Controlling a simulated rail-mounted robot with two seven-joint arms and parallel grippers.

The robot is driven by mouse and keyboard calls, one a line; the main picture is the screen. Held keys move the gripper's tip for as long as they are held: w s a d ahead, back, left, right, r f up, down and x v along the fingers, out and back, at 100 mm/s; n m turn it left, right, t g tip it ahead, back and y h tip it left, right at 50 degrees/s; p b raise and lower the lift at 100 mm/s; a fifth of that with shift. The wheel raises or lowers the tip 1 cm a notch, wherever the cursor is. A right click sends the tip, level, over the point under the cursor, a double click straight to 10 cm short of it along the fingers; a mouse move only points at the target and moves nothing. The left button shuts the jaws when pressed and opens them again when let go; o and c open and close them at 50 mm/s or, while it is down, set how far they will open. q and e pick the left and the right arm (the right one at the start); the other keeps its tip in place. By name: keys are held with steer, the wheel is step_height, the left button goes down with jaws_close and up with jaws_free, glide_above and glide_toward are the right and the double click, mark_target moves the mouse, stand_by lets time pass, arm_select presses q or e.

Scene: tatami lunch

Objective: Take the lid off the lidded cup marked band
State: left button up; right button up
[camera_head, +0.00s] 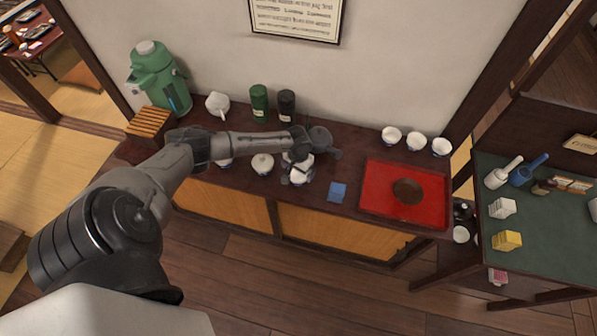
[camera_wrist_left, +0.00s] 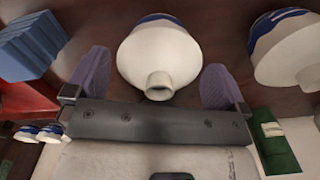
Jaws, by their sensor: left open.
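Several white lidded cups stand in a row on the dark wooden counter. One lidded cup (camera_wrist_left: 150,48) sits between the two fingers of my left gripper (camera_wrist_left: 157,66); its round lid knob faces the camera and a little blue marking shows at its far edge. The fingers stand apart on either side, with no clear contact. In the head view the left gripper (camera_head: 298,166) is over this cup (camera_head: 301,178), partly hiding it. Another lidded cup (camera_wrist_left: 288,45) with a blue pattern is beside it, also in the head view (camera_head: 263,164). My right gripper is not in view.
A folded blue cloth (camera_head: 338,192) and a red tray (camera_head: 376,207) with a brown round item (camera_head: 407,190) lie to the right. Bowls (camera_head: 416,142), a dark teapot (camera_head: 319,138), canisters (camera_head: 259,101) and a green dispenser (camera_head: 157,75) stand toward the wall.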

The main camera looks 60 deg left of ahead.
arm_select(q)
steer(key=c, duration=0.7)
steer(key=shift+r, duration=0.1)
